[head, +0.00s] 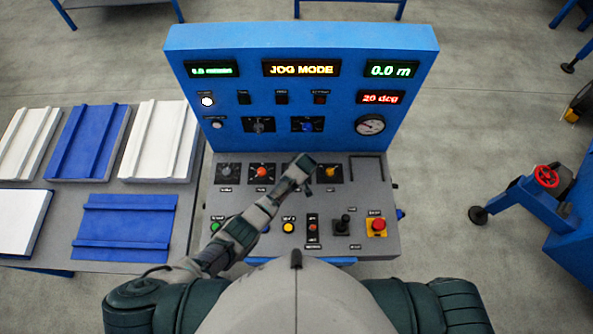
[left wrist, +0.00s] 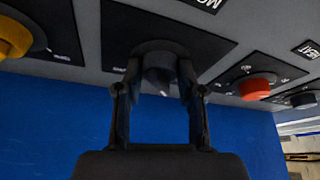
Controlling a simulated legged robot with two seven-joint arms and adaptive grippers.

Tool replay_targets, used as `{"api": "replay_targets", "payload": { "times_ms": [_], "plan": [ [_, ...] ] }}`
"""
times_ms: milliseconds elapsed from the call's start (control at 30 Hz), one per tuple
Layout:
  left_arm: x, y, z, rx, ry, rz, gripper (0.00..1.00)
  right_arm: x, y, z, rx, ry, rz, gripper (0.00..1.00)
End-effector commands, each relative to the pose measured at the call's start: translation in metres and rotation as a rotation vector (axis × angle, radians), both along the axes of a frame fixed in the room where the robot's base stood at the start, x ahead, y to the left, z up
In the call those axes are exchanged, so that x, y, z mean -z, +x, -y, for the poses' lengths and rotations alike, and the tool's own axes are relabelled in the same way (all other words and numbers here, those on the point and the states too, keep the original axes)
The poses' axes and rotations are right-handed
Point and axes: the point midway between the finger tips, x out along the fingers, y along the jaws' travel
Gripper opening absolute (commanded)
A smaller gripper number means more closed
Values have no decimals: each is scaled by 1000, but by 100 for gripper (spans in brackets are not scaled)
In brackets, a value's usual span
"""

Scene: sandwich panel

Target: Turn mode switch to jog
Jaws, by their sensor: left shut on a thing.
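The mode switch (left wrist: 160,68) is a dark round knob on a black plate. In the left wrist view it sits between the two fingers of my left gripper (left wrist: 160,88), which is shut on it. Part of the label beginning "MO" shows above it. In the head view my left gripper (head: 304,164) reaches over the console between the red and yellow knobs and hides the switch. The display (head: 301,68) on the upright panel reads "JOG MODE" in yellow. My right gripper is in neither view.
A red knob (left wrist: 257,88) and a yellow knob (left wrist: 14,38) flank the switch closely. The console's lower row has buttons, a joystick (head: 341,224) and a red emergency button (head: 377,225). White and blue panels (head: 124,228) lie on the table at left.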

Motion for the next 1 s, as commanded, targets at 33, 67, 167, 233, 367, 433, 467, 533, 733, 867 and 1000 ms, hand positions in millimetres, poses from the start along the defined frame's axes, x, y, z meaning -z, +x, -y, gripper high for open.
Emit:
{"api": "replay_targets", "payload": {
  "times_ms": [33, 67, 167, 233, 367, 433, 467, 533, 733, 867, 1000],
  "plan": [
    [2, -1, 2, -20, -3, -3, 3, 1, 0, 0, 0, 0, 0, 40],
    [2, -1, 2, -31, -3, -4, 3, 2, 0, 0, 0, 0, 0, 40],
    [2, -1, 2, -62, -4, -3, 3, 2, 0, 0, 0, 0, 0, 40],
    [2, -1, 2, -76, -3, -3, 3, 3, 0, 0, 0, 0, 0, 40],
    [1, -1, 2, -93, -4, -3, 3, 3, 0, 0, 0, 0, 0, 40],
    [1, -1, 2, -97, -3, -2, 3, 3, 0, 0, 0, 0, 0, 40],
    [1, -1, 2, -97, -3, -2, 3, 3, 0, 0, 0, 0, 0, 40],
    [1, -1, 2, -97, -3, -2, 3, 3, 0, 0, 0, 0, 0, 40],
    [1, 0, 2, -97, -4, -2, 3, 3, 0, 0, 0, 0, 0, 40],
    [0, 0, 2, -96, -4, -2, 63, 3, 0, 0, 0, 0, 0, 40],
    [0, 0, 1, -97, -2, 0, 63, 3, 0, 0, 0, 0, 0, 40]
  ]
}}
